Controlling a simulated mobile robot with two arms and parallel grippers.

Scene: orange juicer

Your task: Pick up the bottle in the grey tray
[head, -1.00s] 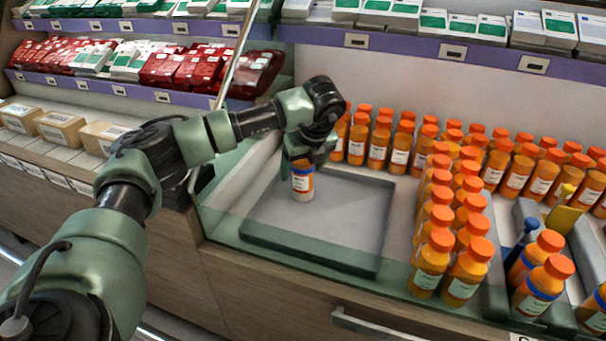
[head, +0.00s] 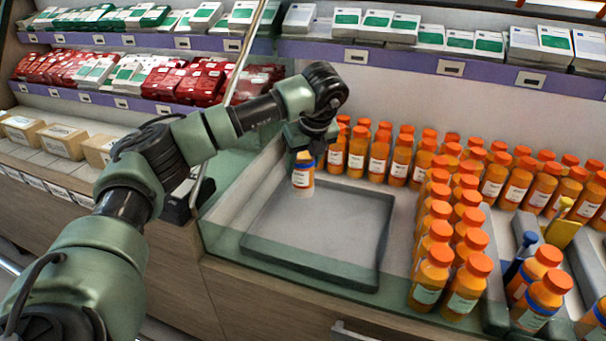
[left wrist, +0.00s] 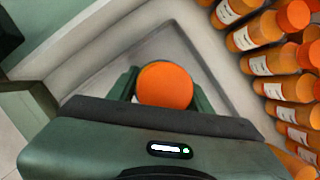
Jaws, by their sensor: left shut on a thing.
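The bottle (head: 303,176) has a white label with orange and blue bands and a pale lower part. It is upright in the head view, over the back left part of the grey tray (head: 318,232). My left gripper (head: 304,156) is shut on its upper part and appears to hold it above the tray floor. In the left wrist view the bottle's round orange cap (left wrist: 165,86) sits between the two fingers (left wrist: 165,92); its body is hidden below the cap. My right gripper is not in view.
Rows of orange bottles (head: 437,268) stand close to the right of the tray and behind it. A glass panel (head: 222,240) runs along the counter's front and left side. Blue and yellow tools (head: 561,232) are at the right. Shelves with boxes (head: 190,80) are behind.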

